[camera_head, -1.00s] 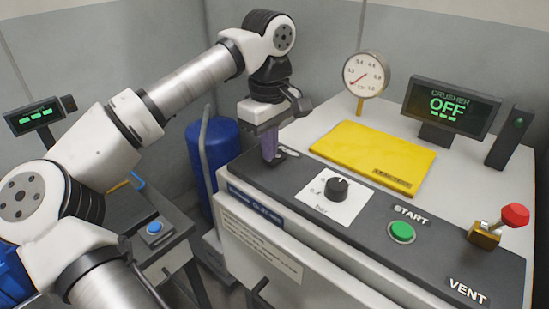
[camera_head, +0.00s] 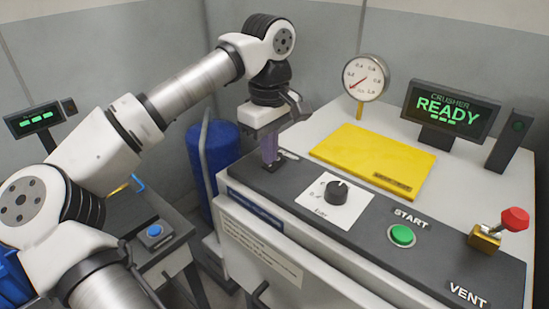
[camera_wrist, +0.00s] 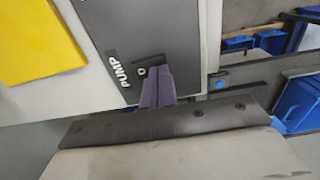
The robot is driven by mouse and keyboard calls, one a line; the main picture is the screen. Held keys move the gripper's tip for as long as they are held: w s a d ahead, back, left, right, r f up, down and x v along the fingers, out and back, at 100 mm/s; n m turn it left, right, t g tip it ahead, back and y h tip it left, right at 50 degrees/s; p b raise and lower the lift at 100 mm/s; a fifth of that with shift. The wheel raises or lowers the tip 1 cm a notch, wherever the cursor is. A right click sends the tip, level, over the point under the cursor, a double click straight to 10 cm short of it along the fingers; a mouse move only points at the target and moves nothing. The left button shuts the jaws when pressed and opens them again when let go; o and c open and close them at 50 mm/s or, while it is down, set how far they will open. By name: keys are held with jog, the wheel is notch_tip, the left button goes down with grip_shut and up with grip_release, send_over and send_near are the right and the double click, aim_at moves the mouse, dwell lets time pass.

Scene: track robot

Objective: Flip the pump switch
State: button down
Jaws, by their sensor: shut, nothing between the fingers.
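The pump switch (camera_wrist: 146,71) is only partly seen in the wrist view, beside the white PUMP label on the dark panel. My gripper's purple fingers (camera_wrist: 157,88) are shut together with nothing between them, right at the switch, and hide most of it. I cannot tell if they touch it or which way its lever points. In the head view my gripper (camera_head: 269,158) points down at the left end of the console's dark control strip. The crusher display (camera_head: 446,110) reads READY in green.
A black knob (camera_head: 336,191), a green START button (camera_head: 401,235) and a red-handled VENT valve (camera_head: 514,219) stand along the strip to the right. A yellow panel (camera_head: 373,160) and a gauge (camera_head: 364,78) are behind. A blue tank (camera_head: 212,153) stands left of the console.

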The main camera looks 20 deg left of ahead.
notch_tip(320, 180, up, 6)
jog(key=p, duration=0.4)
dwell(0.6)
